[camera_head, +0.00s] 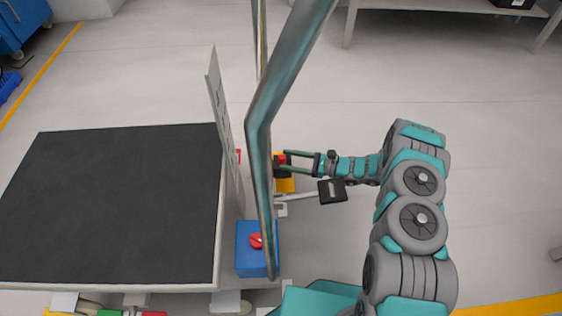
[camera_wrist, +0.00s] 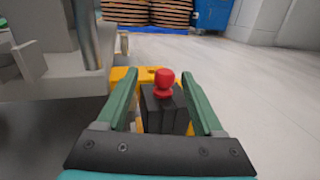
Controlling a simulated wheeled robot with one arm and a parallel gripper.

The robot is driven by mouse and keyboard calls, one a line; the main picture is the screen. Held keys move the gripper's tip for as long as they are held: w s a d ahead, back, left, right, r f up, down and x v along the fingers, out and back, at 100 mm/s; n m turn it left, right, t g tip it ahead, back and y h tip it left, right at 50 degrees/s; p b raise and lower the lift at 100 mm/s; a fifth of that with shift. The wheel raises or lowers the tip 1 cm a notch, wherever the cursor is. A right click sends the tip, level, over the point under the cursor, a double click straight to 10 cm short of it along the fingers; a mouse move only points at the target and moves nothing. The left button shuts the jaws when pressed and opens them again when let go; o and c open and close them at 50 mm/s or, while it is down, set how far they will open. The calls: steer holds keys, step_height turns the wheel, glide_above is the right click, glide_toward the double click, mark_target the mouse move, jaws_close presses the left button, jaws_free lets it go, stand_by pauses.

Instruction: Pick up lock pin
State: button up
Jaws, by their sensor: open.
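The lock pin (camera_wrist: 164,83) has a red knob and stands upright on a black block in the wrist view. Its red top (camera_head: 282,158) also shows in the head view, just right of the bent metal post. My gripper (camera_wrist: 163,85) is open, with one green finger on each side of the black block (camera_wrist: 165,110) and the pin. The fingers look apart from the red knob. In the head view my gripper (camera_head: 287,163) reaches left to the block. The pin's lower part is hidden in the block.
A yellow base (camera_wrist: 122,78) lies around the block. A bent metal post (camera_head: 262,130) stands close by. A blue box (camera_head: 248,268) with a red knob sits nearer me. A black-topped table (camera_head: 110,205) with an upright panel (camera_head: 222,120) is at left. Open floor lies at right.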

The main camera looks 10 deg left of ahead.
steer(key=a, duration=0.6)
steer(key=shift+w+f, duration=0.25)
steer(key=shift+w, duration=0.1)
jaws_close()
stand_by(0.3)
